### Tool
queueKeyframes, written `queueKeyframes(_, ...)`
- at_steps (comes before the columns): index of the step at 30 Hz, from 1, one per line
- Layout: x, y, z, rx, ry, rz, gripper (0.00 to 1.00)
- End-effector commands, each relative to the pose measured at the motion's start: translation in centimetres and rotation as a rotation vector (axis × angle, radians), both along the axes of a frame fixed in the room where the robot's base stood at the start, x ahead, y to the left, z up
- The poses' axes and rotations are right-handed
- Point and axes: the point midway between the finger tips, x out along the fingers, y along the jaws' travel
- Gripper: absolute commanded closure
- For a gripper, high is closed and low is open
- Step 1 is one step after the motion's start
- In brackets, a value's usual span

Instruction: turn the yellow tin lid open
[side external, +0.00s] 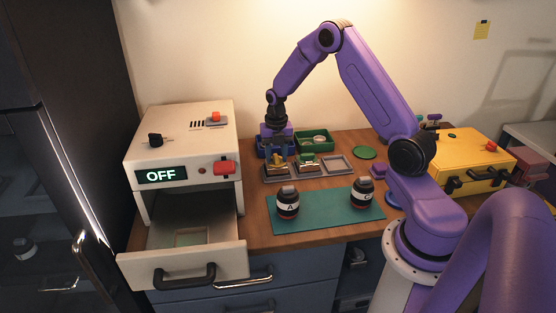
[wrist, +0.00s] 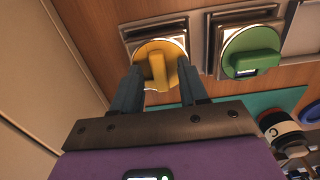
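The yellow tin lid (wrist: 178,51) is a round disc with a raised bar grip, seated in a square metal tray (wrist: 132,29). It also shows in the side external view (side external: 283,170), partly hidden by my gripper. My gripper (wrist: 158,72) points down at it, with its two dark fingers apart, one on each side of the lid's bar. I see a gap between the fingers and the bar, so nothing is gripped. In the side external view my gripper (side external: 276,160) is just above or at the lid; exact height cannot be told.
A green lid (wrist: 252,50) in its own tray is close on the right, beside an empty tray (side external: 337,172). Jars A (side external: 288,203) and C (side external: 362,193) stand on a teal mat (side external: 328,217) in front. A white machine (side external: 180,135) with an open drawer stands left.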

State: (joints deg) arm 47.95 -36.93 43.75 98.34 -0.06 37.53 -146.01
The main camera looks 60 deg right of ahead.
Motion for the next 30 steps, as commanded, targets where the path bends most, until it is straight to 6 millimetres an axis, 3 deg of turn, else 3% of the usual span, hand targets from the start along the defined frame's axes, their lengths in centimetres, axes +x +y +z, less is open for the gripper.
queueKeyframes(1,-0.4,0.2,-1.5,0.004,0.011,0.0,0.57)
queueKeyframes(2,-0.4,0.2,-1.5,0.004,0.011,0.0,0.57)
queueKeyframes(3,-0.4,0.2,-1.5,0.004,0.011,0.0,0.69)
queueKeyframes(5,-0.4,0.2,-1.5,0.004,0.012,0.0,0.69)
queueKeyframes(6,-0.4,0.2,-1.5,0.004,0.011,-0.001,0.53)
queueKeyframes(13,-0.4,0.2,-1.3,0.004,0.011,-0.001,0.53)
queueKeyframes(30,-0.2,0.1,3.7,0.002,0.005,0.0,0.53)
